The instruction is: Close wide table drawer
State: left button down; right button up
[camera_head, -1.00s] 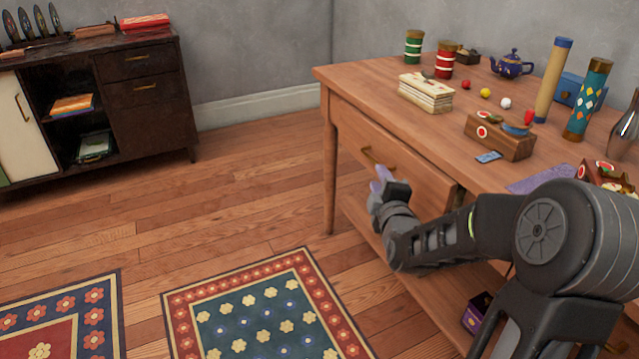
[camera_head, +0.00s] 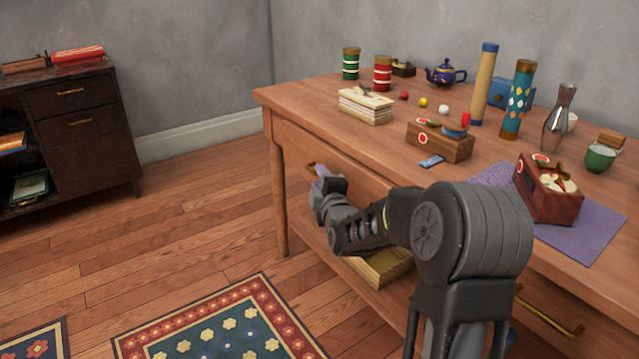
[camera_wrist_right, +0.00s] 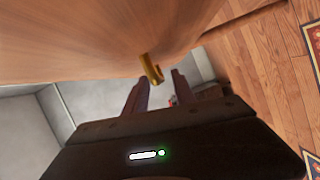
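The wooden table (camera_head: 345,105) has a wide drawer (camera_head: 295,152) in its front, at the left end. I cannot tell whether the drawer front is flush or slightly out. Its brass handle (camera_head: 311,167) is partly hidden by my right gripper (camera_head: 322,178). In the right wrist view the brass handle (camera_wrist_right: 152,68) lies just beyond the tips, about in line with the gap between the fingers of my right gripper (camera_wrist_right: 158,88), which are apart. Contact cannot be made out. My left gripper is not in view.
Another brass handle (camera_head: 548,318) is lower right on the table front. A wooden box (camera_head: 385,268) sits under the table. A teapot (camera_head: 445,73), cylinders and boxes stand on top. A dark cabinet (camera_head: 85,140) stands left. The floor between, with a rug (camera_head: 220,325), is open.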

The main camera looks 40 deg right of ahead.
jog(key=shift+w+d, duration=0.1)
jog(key=shift+w, duration=0.2)
grip_shut()
dwell(1.3)
